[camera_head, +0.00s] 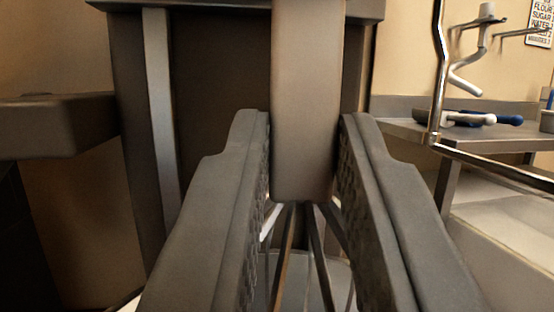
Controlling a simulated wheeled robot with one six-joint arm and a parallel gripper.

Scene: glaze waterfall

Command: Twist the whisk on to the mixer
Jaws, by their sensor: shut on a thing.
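The whisk (306,90) stands upright in the middle of the view, a thick grey-brown shank with thin wires (290,245) fanning out below it. My gripper (303,118) is shut on the whisk, with one dark ridged finger on each side of the shank. The shank's top end runs out of the picture, so I cannot tell whether it meets the mixer. The mixer (220,100) appears to be the large dark upright body behind the whisk. A pale rounded surface, perhaps a bowl (340,275), shows partly behind the wires at the bottom.
A bent chrome bar (437,60) comes down close on the right and runs off to the right edge. Beyond it are a bench (400,128) with blue- and white-handled tools and a tap (466,75). A dark slab (60,125) juts in at left.

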